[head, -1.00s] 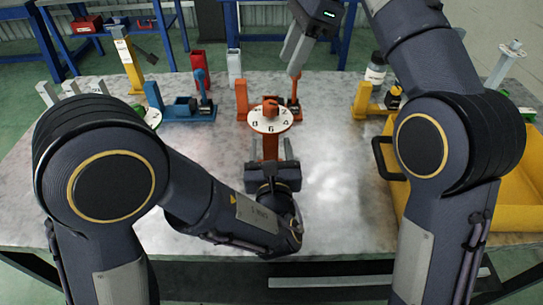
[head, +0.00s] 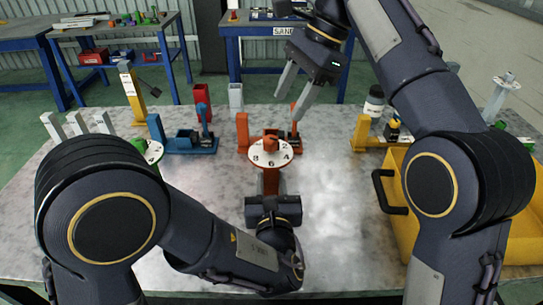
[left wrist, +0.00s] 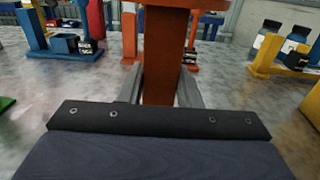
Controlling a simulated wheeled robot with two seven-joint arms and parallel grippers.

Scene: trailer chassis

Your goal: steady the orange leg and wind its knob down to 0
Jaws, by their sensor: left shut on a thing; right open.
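The orange leg (head: 271,182) stands upright on the table in front of me. It carries a round white numbered dial (head: 258,157) with an orange knob (head: 271,142) on top. My left gripper (head: 271,190) is low on the near side of the leg, shut on its post. In the left wrist view the two fingers of my left gripper (left wrist: 161,90) lie on either side of the orange post (left wrist: 163,60). My right gripper (head: 294,96) is open and empty, above and behind the dial to the right, fingers pointing down. The knob's exact reading is too small to tell.
Behind the leg stands an orange fixture (head: 243,132), with a blue fixture (head: 190,145) to its left and a yellow one (head: 361,132) to its right. A yellow bin (head: 430,225) with a black handle stands at right. A green-marked dial (head: 153,152) is at left.

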